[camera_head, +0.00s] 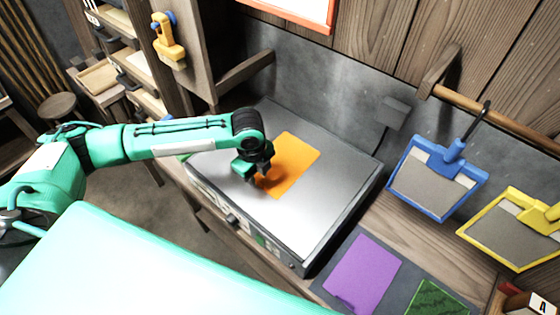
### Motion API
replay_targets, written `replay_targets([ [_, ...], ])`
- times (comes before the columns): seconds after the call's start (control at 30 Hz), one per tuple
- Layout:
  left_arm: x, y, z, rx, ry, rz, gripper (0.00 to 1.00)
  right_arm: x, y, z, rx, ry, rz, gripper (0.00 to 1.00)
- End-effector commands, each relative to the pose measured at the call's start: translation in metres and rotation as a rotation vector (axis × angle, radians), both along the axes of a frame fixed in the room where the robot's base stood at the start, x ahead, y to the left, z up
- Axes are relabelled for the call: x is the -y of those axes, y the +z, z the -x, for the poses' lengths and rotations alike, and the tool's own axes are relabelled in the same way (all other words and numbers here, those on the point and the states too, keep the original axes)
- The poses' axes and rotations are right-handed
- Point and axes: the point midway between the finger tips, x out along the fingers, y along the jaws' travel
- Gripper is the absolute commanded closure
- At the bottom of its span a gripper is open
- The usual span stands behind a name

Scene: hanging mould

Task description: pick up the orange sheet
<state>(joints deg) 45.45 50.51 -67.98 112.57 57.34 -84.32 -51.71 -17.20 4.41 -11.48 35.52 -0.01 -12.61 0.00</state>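The orange sheet (295,160) lies on the flat metal top of a grey box-shaped machine (335,190). My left gripper (258,178) reaches in from the left and is over the sheet's left edge. Its fingertips are close to the sheet, and the wrist covers part of that edge. I cannot tell whether the fingers are open or shut, or whether they touch the sheet. My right gripper is not in view.
A purple sheet (362,273) and a green patterned sheet (436,298) lie on a dark mat right of the machine. A blue-framed mould (430,190) hangs from a wooden rail (500,122), with a yellow-framed one (510,238) beside it. Wooden shelves stand at the upper left.

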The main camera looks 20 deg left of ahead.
Motion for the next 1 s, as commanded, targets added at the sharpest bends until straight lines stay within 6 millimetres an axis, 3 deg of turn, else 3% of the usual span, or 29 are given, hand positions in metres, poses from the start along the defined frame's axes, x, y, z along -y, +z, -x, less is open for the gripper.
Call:
replay_targets([
  [0.03,-0.001,-0.004,-0.001,-0.003,0.001,0.0,0.7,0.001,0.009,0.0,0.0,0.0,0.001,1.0],
  [0.2,0.0,-0.024,-0.002,-0.001,-0.001,0.001,0.7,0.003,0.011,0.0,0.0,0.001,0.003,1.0],
  [0.43,0.0,-0.027,-0.002,0.001,-0.001,0.0,0.7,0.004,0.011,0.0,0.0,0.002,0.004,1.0],
  [0.47,0.0,-0.027,-0.002,0.001,-0.001,0.0,0.72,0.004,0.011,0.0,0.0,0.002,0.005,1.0],
  [0.6,0.0,-0.027,-0.002,0.001,-0.001,0.0,0.99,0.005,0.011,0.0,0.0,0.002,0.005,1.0],
  [1.0,0.0,-0.026,-0.002,0.002,-0.001,0.001,1.0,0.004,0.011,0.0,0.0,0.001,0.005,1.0],
])
